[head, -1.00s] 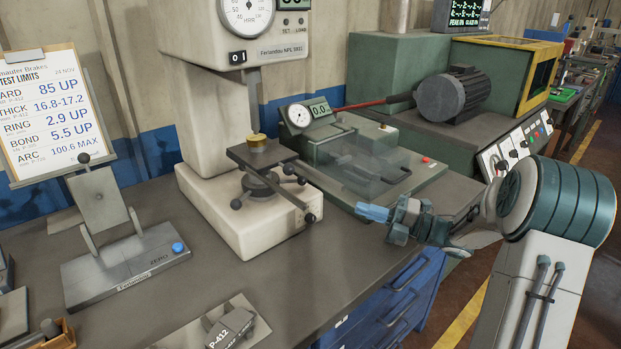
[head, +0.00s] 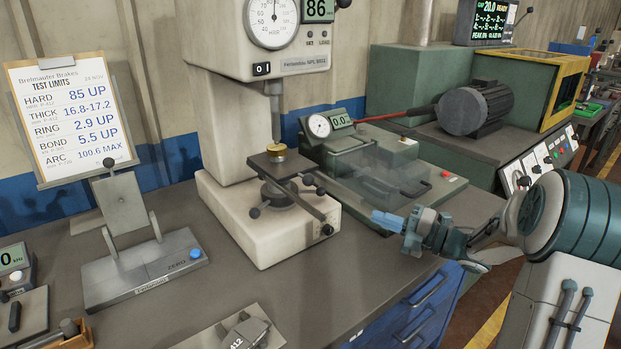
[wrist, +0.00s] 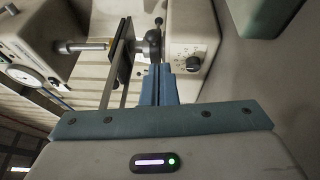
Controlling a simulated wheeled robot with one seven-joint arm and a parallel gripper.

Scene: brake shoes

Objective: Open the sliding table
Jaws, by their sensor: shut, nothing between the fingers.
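No part is labelled as the sliding table. A dark flat plate (head: 283,166) with a brass-coloured cylinder (head: 277,149) on it stands above the white base of the hardness tester, and a long bar (head: 305,207) slants from it toward the base's front right. The plate also shows edge-on in the wrist view (wrist: 122,52). My gripper (head: 384,219) is to the right of the tester's base, its blue fingers pointing left. In the wrist view my gripper (wrist: 158,72) is shut and empty, its fingertips near a dark ball knob (wrist: 155,38); whether they touch is unclear.
A green machine (head: 385,165) with a clear cover stands behind my gripper. A tilted grey stand (head: 130,235) and a limits clipboard (head: 68,110) are at left. Bench between stand and block is clear.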

